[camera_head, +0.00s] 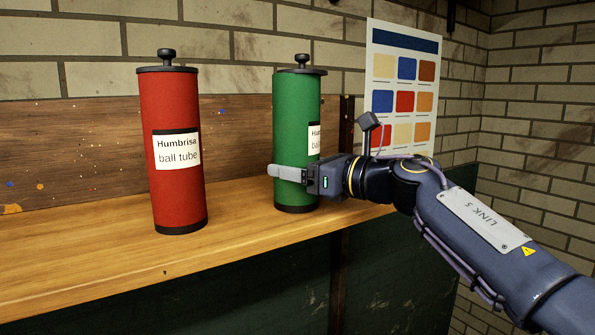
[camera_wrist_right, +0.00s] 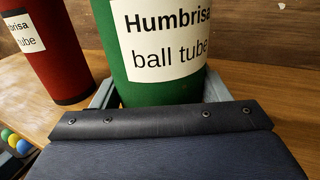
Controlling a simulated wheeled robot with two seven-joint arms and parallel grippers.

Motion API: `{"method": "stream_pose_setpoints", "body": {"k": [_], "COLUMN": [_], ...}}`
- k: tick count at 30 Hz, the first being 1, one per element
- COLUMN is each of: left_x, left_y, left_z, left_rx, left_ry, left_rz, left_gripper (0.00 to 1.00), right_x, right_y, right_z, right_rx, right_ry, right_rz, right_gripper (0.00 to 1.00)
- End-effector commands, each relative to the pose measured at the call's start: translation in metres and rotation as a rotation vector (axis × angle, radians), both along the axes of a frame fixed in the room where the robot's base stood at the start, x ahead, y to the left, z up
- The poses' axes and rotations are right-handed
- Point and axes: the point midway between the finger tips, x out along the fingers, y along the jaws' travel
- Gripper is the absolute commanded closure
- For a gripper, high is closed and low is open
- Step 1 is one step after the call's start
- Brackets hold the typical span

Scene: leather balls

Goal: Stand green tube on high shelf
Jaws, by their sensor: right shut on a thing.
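The green tube (camera_head: 296,110) stands upright on the wooden shelf (camera_head: 60,263), near its right end in the head view. It has a black lid with a knob, a black base and a white "Humbrisa ball tube" label. My right gripper (camera_head: 290,175) is shut on the green tube low on its body. In the right wrist view the green tube (camera_wrist_right: 120,65) sits between the two grey fingers. The tube's base appears to be on the shelf board; any small gap cannot be told. My left gripper is not in view.
A red tube (camera_head: 176,110) stands upright on the shelf to the left, apart from the green one. A colour chart (camera_head: 403,90) hangs on the brick wall behind. Colored balls (camera_wrist_right: 14,140) show low at the left in the wrist view. The shelf's front left is clear.

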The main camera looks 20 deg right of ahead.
Motion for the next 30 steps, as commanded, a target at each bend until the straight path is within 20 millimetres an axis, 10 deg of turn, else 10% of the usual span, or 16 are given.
{"method": "stream_pose_setpoints", "body": {"k": [9, 10, 14, 30], "left_x": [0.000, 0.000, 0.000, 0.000], "left_y": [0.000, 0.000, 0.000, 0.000], "left_z": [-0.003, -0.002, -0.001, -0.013], "left_rx": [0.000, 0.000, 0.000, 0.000], "left_ry": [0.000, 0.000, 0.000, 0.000], "left_rz": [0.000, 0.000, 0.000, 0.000], "left_gripper": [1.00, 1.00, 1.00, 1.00], "right_x": [-0.001, 0.000, 0.000, -0.025], "right_y": [0.000, 0.000, 0.000, -0.015], "right_z": [-0.002, -0.002, -0.002, -0.001], "right_rx": [0.002, 0.000, 0.001, 0.001], "right_ry": [-0.003, 0.000, 0.001, -0.003], "right_rz": [0.000, 0.000, 0.000, -0.005], "right_gripper": [0.73, 0.27, 0.10, 0.09]}}
